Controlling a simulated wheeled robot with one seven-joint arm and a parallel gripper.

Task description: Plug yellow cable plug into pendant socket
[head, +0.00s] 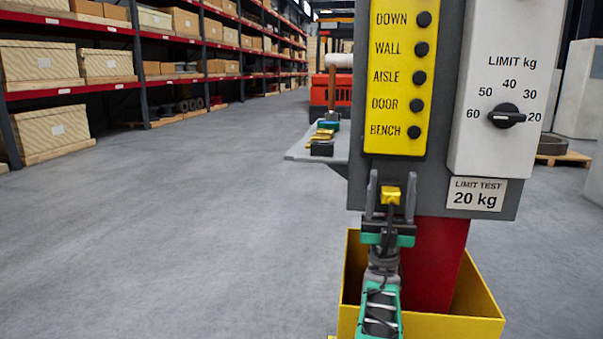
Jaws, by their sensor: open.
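The yellow cable plug (391,195) is a small yellow block at the lower edge of the grey panel (358,130). A dark cable appears to run down from it, in front of my gripper. My gripper (392,178) is open, with its two grey fingers pointing up, one on each side of the plug. A gap shows between the plug and each finger. The pendant socket is not clearly visible; I cannot tell whether the plug sits in it.
A yellow button plate (399,75) and a white limit dial box (500,100) are on the panel. A red post (433,260) and yellow open bin (480,310) stand below. A grey shelf (310,150) juts left. The floor at left is clear.

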